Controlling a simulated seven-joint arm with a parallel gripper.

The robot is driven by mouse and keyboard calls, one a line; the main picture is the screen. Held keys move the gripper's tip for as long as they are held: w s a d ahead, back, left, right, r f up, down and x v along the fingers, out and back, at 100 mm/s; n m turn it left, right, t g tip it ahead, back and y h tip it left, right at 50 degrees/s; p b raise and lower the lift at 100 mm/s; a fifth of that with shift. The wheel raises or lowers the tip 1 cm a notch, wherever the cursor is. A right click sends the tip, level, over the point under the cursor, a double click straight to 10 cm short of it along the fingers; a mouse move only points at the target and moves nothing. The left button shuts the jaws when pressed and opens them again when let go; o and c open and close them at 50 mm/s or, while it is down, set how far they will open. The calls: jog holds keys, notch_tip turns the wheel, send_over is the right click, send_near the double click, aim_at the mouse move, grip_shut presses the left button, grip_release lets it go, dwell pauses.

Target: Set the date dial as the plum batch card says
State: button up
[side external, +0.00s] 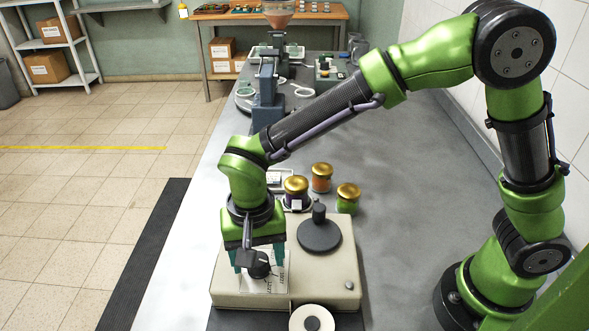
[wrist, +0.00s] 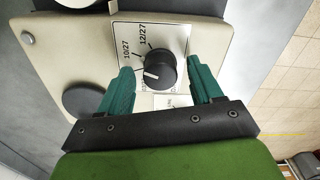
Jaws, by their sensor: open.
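The date dial, a black knob with a white pointer mark (wrist: 160,72), sits on a white plate printed "10/27" and "12/27" in the wrist view. Other printing is partly hidden. The mark points to the lower left, below "10/27". The dial also shows in the side view (side external: 259,267). My gripper (wrist: 160,66) is open, its teal fingers on either side of the dial with visible gaps. A dark purple jar with a gold lid (side external: 296,187) stands behind the machine, a small white card (side external: 296,205) at its front. I cannot read that card.
The beige machine (side external: 328,288) has a dark round knob (side external: 319,232) and a pale roll (side external: 312,318). An orange jar (side external: 321,180) and a green jar (side external: 347,201) stand near the purple one. The grey bench (side external: 410,215) is clear to the right.

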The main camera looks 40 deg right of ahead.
jog(key=shift+c, duration=0.3)
jog(key=c, duration=1)
jog(key=n, duration=0.7)
jog(key=shift+d+n, duration=0.1)
jog(key=shift+n, duration=0.2)
jog(key=n, duration=0.4)
jog(key=shift+n, duration=2.2)
